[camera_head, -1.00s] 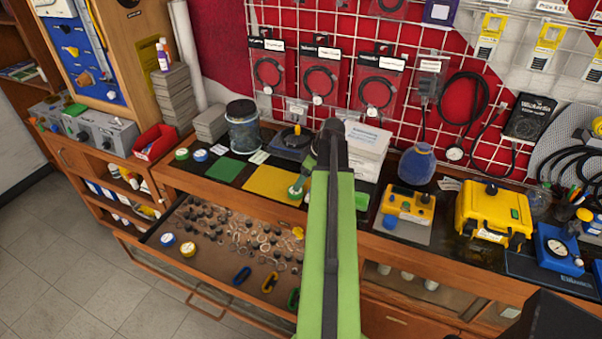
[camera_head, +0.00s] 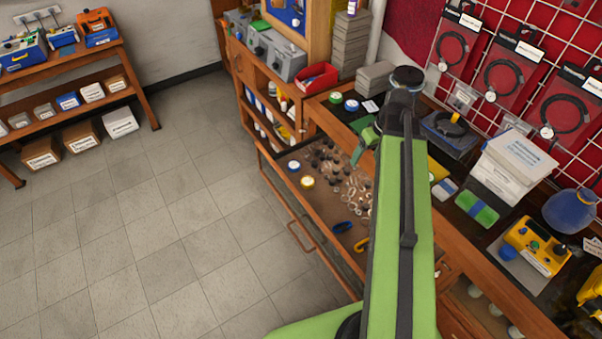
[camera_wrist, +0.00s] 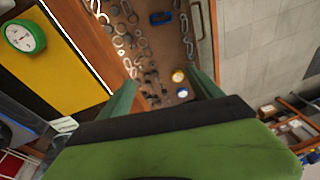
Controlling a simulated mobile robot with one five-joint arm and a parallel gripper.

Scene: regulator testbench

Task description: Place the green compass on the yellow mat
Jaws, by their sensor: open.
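The green compass (camera_wrist: 24,36), with a white dial, lies flat on the yellow mat (camera_wrist: 60,75) in the wrist view. It is near the left edge of the picture. My gripper (camera_wrist: 162,78) is open and empty, its two green fingers apart above the open drawer, clear of the compass. In the head view my gripper (camera_head: 364,146) shows beside my arm at the bench front. Only a strip of the yellow mat (camera_head: 438,170) shows there, right of my arm, which hides the rest and the compass.
The open drawer (camera_head: 318,205) holds several rings, dark small parts and carabiners. A green-rimmed round item (camera_head: 335,97) and a blue-rimmed one (camera_head: 351,105) sit on the bench left of my arm. White boxes (camera_head: 512,162) stand right of it. The floor at left is free.

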